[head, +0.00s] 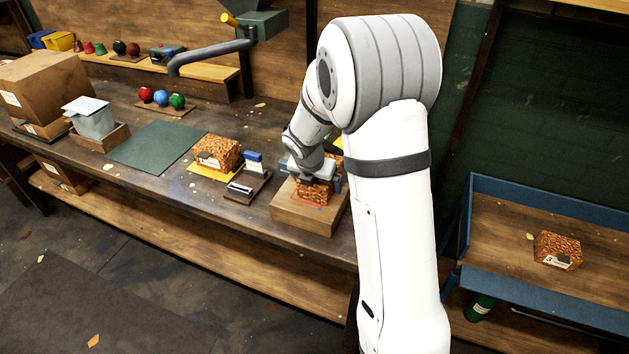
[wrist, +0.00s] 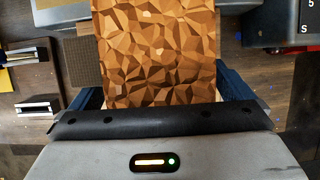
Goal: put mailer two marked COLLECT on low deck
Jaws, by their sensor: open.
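A brown faceted mailer (head: 312,194) sits on a wooden block (head: 297,217) at the bench's right end; it fills the top middle of the wrist view (wrist: 158,50). My gripper (head: 314,176) is open over it, with blue fingers at either side of the mailer in the wrist view. I cannot tell whether they touch it. A second similar mailer (head: 217,152) lies on a yellow mat (head: 205,174). A third, with a label that seems to read 3, lies on the upper deck of the blue cart (head: 590,288); this mailer (head: 556,250) is at right. I cannot read COLLECT anywhere.
A stamp and pad tray (head: 246,190) stands just left of the block. A green mat (head: 152,146), a ball rack (head: 166,108) and a large carton (head: 45,88) are farther left. A green cylinder (head: 480,307) lies under the cart's upper deck.

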